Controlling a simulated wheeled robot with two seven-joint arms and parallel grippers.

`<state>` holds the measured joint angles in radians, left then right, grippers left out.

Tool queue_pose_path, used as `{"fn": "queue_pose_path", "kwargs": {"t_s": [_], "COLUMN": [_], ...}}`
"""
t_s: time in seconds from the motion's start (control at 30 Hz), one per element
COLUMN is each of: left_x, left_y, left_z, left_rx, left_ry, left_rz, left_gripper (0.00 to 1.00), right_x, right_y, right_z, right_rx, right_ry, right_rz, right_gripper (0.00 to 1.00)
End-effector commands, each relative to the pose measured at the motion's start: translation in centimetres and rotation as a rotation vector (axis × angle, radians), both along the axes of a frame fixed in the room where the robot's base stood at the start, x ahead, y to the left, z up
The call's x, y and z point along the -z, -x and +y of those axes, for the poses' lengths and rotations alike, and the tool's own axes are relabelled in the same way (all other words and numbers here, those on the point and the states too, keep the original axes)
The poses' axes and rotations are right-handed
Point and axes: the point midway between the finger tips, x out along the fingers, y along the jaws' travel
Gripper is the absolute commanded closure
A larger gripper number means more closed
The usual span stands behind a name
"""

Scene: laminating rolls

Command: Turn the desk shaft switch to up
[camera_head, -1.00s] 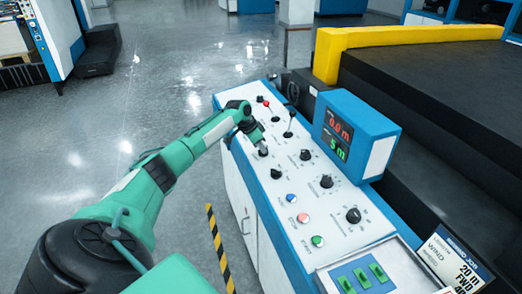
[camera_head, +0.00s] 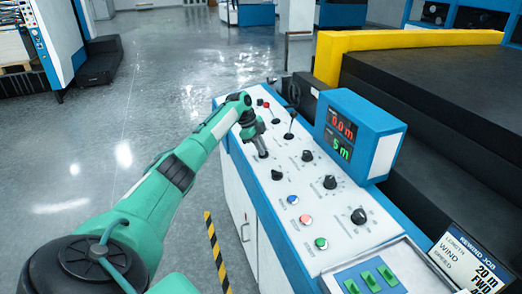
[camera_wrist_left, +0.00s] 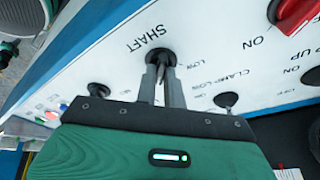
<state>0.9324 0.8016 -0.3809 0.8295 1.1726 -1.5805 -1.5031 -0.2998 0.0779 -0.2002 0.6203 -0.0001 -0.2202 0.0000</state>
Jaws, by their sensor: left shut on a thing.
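The shaft switch (camera_wrist_left: 160,57) is a small black-based lever on the white panel of the desk (camera_head: 281,172), beside the printed word SHAFT in the left wrist view. My left gripper (camera_wrist_left: 165,72) is shut on the lever, with its two grey fingers either side of it. In the head view the left gripper (camera_head: 262,152) reaches down onto the panel's left edge and hides most of the switch. The lever's exact tilt is hard to tell. My right gripper is not in view.
A clamp switch (camera_wrist_left: 226,99) and a red knob (camera_wrist_left: 292,14) are close by. Other black knobs (camera_head: 330,182), coloured buttons (camera_head: 306,219) and a joystick (camera_head: 289,124) share the panel. A blue display box (camera_head: 358,130) rises at the right. Open floor lies left.

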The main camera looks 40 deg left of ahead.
Motion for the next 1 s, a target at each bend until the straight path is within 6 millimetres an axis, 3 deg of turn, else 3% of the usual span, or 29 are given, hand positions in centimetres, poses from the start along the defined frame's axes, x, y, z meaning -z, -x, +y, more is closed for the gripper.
{"fn": "queue_pose_path", "kwargs": {"t_s": [0.67,0.7,0.8,1.0], "left_x": [0.39,0.39,0.39,0.25], "left_y": [0.09,0.09,0.07,0.04], "left_z": [-0.13,-0.13,-0.13,-0.07], "left_rx": [0.065,0.065,0.064,0.063], "left_ry": [-0.009,-0.009,-0.009,-0.009], "left_rz": [0.003,0.003,0.002,-0.001], "left_gripper": [1.0,0.86,0.68,0.68], "right_x": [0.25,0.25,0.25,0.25], "right_y": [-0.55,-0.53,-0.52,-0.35], "right_z": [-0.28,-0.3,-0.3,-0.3], "right_rx": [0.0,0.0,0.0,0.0], "right_ry": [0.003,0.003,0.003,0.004], "right_rz": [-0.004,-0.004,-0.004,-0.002], "right_gripper": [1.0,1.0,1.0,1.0]}}
